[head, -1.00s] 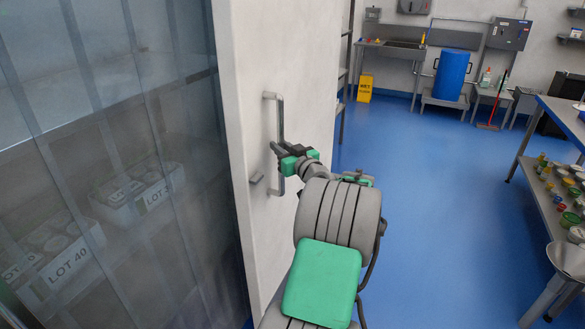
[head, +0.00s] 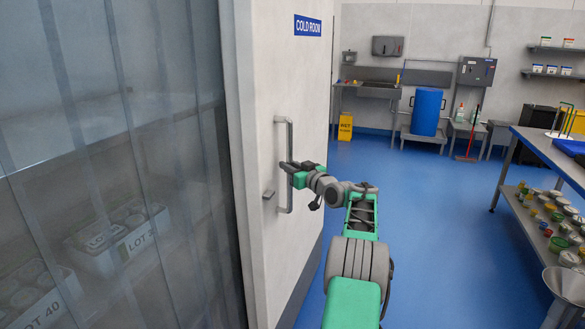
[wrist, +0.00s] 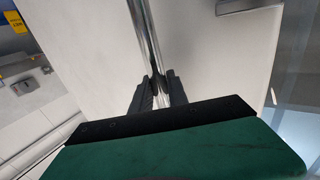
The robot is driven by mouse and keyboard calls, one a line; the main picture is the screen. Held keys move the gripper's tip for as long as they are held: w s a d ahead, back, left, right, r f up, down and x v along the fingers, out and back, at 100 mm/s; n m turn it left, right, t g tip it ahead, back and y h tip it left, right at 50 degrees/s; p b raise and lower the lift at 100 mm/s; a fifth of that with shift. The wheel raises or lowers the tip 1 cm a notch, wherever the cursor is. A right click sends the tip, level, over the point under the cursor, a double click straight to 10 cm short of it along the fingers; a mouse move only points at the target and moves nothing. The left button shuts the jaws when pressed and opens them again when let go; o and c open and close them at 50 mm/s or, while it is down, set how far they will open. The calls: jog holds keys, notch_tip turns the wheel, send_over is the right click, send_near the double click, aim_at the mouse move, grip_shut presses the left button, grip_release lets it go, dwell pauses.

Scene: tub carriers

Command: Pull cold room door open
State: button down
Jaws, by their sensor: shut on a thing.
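The cold room door (head: 300,80) is a thick white panel with a blue "COLD ROOM" sign (head: 307,26). It stands open, with a clear strip curtain (head: 130,130) filling the doorway on the left. A vertical metal bar handle (head: 289,140) is on the door's face, with a small grey fitting (head: 268,194) beside its lower end. My gripper (head: 287,167) is shut on the handle around its middle. In the wrist view my gripper's dark fingers (wrist: 158,90) are on both sides of the shiny handle (wrist: 146,35).
Lot tubs (head: 120,238) show behind the strips. Blue floor (head: 420,210) to the right is open. A steel table (head: 550,155) with small containers on its lower shelf stands at right. A yellow wet floor sign (head: 345,127) and a blue barrel (head: 426,112) are at the back.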

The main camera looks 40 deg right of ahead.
jog(key=c, duration=1.3)
grip_release()
jog(key=s+b, duration=0.2)
jog(key=s, duration=0.5)
jog(key=shift+s+a, duration=0.35)
jog(key=shift+s, duration=0.05)
